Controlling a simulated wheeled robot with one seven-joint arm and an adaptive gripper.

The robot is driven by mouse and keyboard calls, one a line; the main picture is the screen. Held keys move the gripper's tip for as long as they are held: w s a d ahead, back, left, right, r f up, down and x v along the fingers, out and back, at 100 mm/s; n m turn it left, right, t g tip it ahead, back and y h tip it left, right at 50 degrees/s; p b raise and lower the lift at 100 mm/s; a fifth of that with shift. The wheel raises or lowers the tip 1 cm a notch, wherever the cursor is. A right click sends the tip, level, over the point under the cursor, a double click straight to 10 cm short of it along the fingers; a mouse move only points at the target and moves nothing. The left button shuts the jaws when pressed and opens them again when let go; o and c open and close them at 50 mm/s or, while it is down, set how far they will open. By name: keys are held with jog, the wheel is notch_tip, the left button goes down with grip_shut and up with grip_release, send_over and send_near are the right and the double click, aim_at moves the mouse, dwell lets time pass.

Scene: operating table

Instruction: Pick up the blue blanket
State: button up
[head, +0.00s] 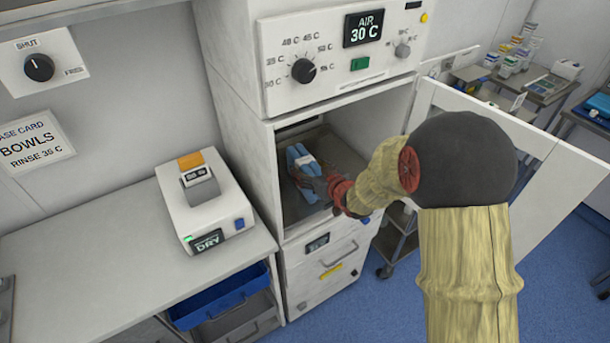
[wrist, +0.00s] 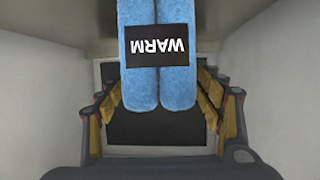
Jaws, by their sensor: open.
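The blue blanket (head: 293,157) lies inside the open warming cabinet, as two rolled lengths side by side with a label across them. In the wrist view the blanket (wrist: 143,88) comes down from the top centre, its black label reading WARM upside down. My gripper (head: 318,182) reaches into the cabinet and partly covers the blanket in the head view. In the wrist view my gripper (wrist: 162,92) is open, with a finger on each side of the blanket's near end. Gaps show between the fingers and the blanket. Nothing is held.
The cabinet walls (head: 355,135) stand close around my arm. Its white door (head: 450,115) is swung open to the right, behind my arm. A white device marked DRY (head: 203,205) sits on the counter (head: 90,265) to the left. A drawer (head: 330,268) is below.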

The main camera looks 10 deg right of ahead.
jog(key=x, duration=0.2)
jog(key=shift+w+f+b, duration=0.2)
jog(key=shift+f+b, duration=0.1)
jog(key=shift+w+a, duration=0.1)
jog(key=shift+w, duration=0.2)
jog(key=shift+c, duration=1.3)
jog(key=c, duration=1.1)
jog(key=shift+r, duration=0.1)
jog(key=shift+c, duration=0.7)
